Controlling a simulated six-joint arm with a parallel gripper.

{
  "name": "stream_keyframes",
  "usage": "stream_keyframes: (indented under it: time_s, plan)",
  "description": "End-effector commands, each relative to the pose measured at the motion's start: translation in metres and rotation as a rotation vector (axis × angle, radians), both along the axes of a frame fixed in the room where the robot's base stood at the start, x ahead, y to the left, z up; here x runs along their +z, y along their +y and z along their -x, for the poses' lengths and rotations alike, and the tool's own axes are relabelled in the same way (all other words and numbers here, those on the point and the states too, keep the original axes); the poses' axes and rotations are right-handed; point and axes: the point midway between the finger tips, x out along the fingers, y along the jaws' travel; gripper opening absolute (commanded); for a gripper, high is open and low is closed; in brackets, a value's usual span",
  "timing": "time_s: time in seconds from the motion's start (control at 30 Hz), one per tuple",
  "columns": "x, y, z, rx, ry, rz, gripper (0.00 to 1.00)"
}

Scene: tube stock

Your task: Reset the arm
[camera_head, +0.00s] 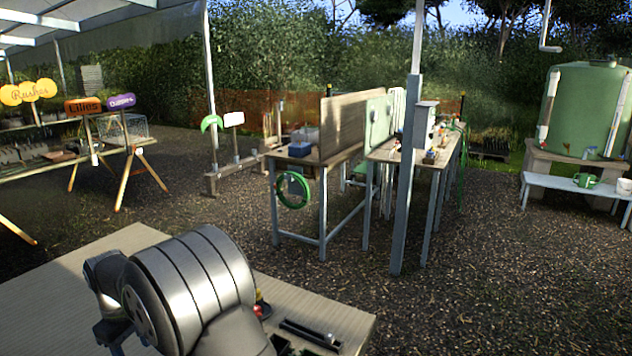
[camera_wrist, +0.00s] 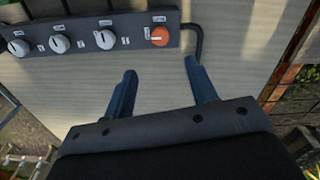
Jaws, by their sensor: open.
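My gripper (camera_wrist: 158,88) is open and empty in the wrist view, its two blue fingers spread apart. Beyond the fingers is a pale board-like surface (camera_wrist: 80,92). A dark control strip (camera_wrist: 82,38) with white knobs and one orange knob (camera_wrist: 160,36) lies along the top of that view, ahead of the fingers and apart from them. In the head view my silver arm covers the lower left part of the near table, and my gripper is not clearly seen there.
The near table (camera_head: 60,290) has a black tray-like item (camera_head: 309,335) and a small red item (camera_head: 259,309) by my arm. Further off stand workbenches with a green hose coil (camera_head: 292,191), a sign stand and a green tank (camera_head: 585,105). Gravel ground between is open.

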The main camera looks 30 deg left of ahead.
Motion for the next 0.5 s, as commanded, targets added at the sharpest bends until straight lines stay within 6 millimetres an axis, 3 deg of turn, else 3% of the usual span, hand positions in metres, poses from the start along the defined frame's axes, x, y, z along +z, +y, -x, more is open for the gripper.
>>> stream_keyframes:
  time_s: [0.5]
  plan:
    - [-0.107, -0.001, 0.0, -0.001, 0.001, 0.004, 0.52]
